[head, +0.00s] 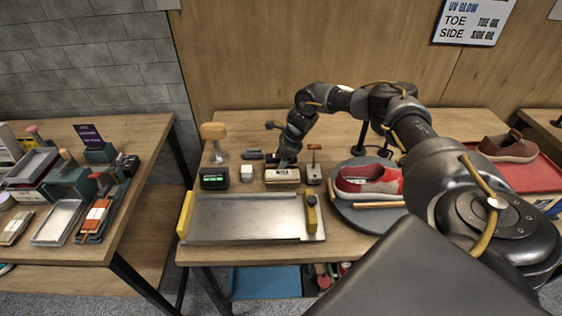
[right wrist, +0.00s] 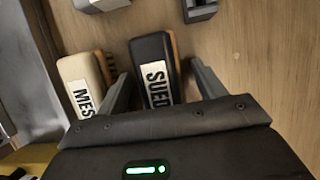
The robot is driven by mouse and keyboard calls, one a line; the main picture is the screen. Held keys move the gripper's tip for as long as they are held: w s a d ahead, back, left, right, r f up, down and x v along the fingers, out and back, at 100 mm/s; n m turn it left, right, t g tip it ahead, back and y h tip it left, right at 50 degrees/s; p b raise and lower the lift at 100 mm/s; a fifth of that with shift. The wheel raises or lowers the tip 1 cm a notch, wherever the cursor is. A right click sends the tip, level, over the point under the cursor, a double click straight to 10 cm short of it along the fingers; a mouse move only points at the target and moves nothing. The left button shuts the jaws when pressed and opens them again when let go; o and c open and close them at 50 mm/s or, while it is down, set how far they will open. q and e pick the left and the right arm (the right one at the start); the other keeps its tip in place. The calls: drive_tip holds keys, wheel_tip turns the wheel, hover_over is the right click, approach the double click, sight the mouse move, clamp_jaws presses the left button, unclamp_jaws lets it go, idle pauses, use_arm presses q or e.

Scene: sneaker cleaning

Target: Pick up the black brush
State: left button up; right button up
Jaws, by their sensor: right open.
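The black brush (right wrist: 156,70) has a white label reading "SUED" and a brown edge on its right side. In the right wrist view it lies between the two open fingers of my right gripper (right wrist: 163,88), with its lower end hidden by the gripper body. The left finger sits between it and a cream brush (right wrist: 85,85) labelled "MES". No firm contact shows, and the height gap is unclear. In the head view my right gripper (head: 286,162) is over the table behind the cream brush (head: 282,176); the black brush cannot be made out there. My left gripper is not in view.
A green-lit device (head: 214,178) and a white block (head: 247,173) stand left. A red sneaker (head: 368,181) sits on a round grey stand (head: 345,210) at right. A small red-topped tool (head: 314,165) stands close by.

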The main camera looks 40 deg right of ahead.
drive_tip(key=shift+f, duration=0.15)
drive_tip(key=c, duration=1.1)
wheel_tip(320, 180, up, 10)
drive_tip(key=shift+r+b, duration=0.2)
drive_tip(key=shift+b, duration=0.95)
